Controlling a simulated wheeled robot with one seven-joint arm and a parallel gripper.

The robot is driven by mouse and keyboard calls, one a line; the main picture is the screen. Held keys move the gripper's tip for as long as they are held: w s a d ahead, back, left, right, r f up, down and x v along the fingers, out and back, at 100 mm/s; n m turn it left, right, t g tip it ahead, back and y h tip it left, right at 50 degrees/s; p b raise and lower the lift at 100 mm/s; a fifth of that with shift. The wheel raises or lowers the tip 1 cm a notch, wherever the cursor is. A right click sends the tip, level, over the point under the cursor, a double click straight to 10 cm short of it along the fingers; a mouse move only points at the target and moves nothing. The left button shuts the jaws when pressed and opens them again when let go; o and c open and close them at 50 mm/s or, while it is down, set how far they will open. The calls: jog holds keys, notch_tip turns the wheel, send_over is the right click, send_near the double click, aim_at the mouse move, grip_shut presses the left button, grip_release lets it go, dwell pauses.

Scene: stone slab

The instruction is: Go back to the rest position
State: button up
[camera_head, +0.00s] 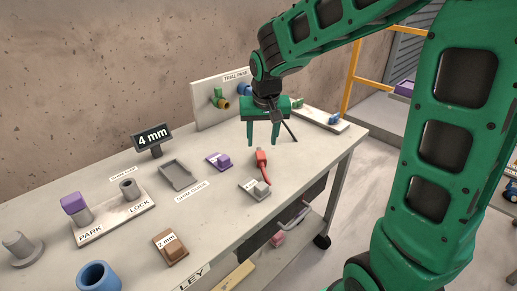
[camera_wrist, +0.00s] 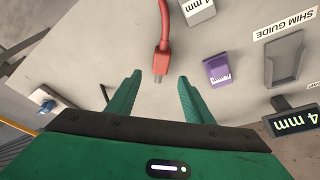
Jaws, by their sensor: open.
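My gripper (camera_head: 263,136) is green and hangs from my arm above the right part of the slab-like table (camera_head: 225,205), fingers pointing down. In the wrist view its two fingers (camera_wrist: 158,92) are spread apart with nothing held between them. A red plug with a cable (camera_head: 262,160) lies on the table close to the gripper. In the wrist view the red plug (camera_wrist: 162,55) lies beyond the fingertips, apart from them. A purple block (camera_head: 219,161) and a grey 4 mm block (camera_head: 255,188) sit nearby on the tabletop.
A panel with green and blue fittings (camera_head: 199,108) stands behind the gripper. A 4 mm sign (camera_head: 153,137), a grey shim tray (camera_head: 178,176), a PARK/LOCK board (camera_head: 115,219), a brown 2 mm block (camera_head: 170,249) and a blue cup (camera_head: 98,277) occupy the left. The table's right edge is close.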

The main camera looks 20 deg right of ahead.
jog(key=s+d+r+m+g, duration=0.1)
jog(key=s+d+r+m, duration=0.15)
jog(key=s+d, duration=1)
jog(key=s+d+f+g+y, duration=0.1)
jog(key=s+d+f+g, duration=0.1)
jog(key=s, duration=1.7)
jog(key=shift+s+f+m, duration=0.15)
jog(key=shift+f+m, duration=0.05)
jog(key=shift+m, duration=0.25)
